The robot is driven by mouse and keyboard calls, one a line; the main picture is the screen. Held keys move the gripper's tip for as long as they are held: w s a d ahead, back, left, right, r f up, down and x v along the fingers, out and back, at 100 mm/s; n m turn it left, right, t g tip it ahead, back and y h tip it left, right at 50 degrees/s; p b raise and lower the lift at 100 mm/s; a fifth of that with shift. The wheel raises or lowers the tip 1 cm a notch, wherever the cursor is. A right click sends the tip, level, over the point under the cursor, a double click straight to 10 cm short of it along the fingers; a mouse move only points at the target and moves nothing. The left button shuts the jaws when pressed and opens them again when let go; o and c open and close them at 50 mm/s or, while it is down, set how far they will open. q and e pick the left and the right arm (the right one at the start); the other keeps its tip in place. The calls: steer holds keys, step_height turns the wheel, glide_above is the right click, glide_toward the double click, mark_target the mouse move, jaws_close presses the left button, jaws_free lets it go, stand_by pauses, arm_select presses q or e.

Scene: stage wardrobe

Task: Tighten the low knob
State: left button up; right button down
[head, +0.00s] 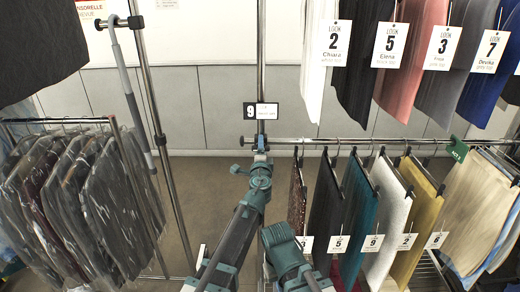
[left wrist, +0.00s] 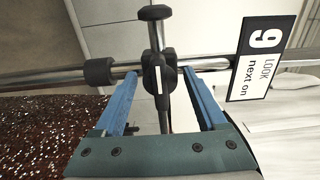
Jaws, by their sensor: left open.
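The low knob (left wrist: 158,72) is a dark piece with a pale stripe, on the black clamp where the low rail crosses the upright post. In the head view this joint (head: 261,142) sits at the rail's left end. My left gripper (left wrist: 163,88) is open, with one blue finger on each side of the knob and clamp. I see no clear grip on the knob. In the head view the left gripper (head: 254,165) is just below the joint and partly covers it. My right gripper is not visible.
A black "9 LOOK next on" sign (left wrist: 264,55) is on the post close to the right-hand finger. A dark collar (left wrist: 100,71) is on the post at the left. A sequinned brown garment (head: 297,205) hangs close by. Bagged garments (head: 85,200) hang on a rack at left.

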arm_select(q)
jaws_close()
stand_by(0.3)
steer(key=m, duration=0.9)
steer(key=shift+s, duration=0.1)
steer(key=m, duration=0.5)
steer(key=shift+m, duration=1.9)
